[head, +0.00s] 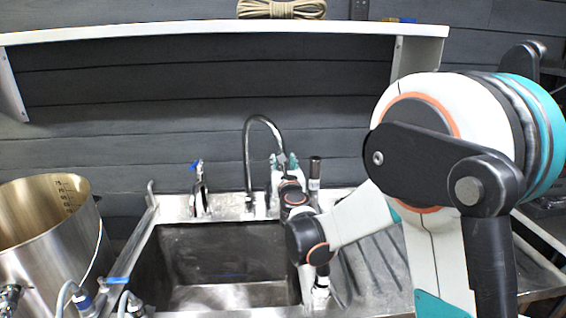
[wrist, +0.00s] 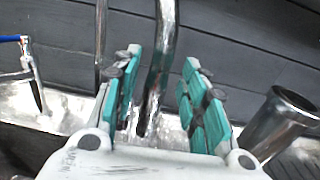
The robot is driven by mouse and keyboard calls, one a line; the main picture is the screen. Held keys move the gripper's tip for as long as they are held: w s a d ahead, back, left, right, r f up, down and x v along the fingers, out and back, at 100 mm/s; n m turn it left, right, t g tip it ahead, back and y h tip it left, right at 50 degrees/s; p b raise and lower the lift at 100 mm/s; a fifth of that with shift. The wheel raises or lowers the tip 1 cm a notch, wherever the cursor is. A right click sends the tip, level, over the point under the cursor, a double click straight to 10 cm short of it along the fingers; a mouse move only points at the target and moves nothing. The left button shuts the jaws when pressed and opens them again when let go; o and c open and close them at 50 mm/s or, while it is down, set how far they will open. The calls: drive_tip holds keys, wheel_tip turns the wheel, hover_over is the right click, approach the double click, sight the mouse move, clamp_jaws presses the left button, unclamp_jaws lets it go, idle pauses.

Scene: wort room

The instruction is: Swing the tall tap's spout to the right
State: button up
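The tall tap (head: 247,160) is a metal gooseneck at the back of the sink. Its riser stands upright and its spout curves over to the right, with the end coming down at my gripper (head: 282,162). In the wrist view, my gripper (wrist: 160,100) is open, with a teal-padded finger on each side of the spout (wrist: 161,50). The spout's lower end lies between the fingers, nearer the left one, with a clear gap to the right one. Whether it touches the left finger I cannot tell. A thinner tube, seemingly the riser (wrist: 101,40), passes behind the left finger.
A short tap with a blue top (head: 199,190) stands left of the tall tap. A dark-topped metal cylinder (head: 315,175) stands close on the right; a metal tube (wrist: 280,115) shows right of my gripper. The sink basin (head: 225,265) is empty. A steel pot (head: 50,240) stands left.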

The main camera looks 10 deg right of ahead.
drive_tip(key=s, duration=0.9)
drive_tip(key=shift+s, duration=0.3)
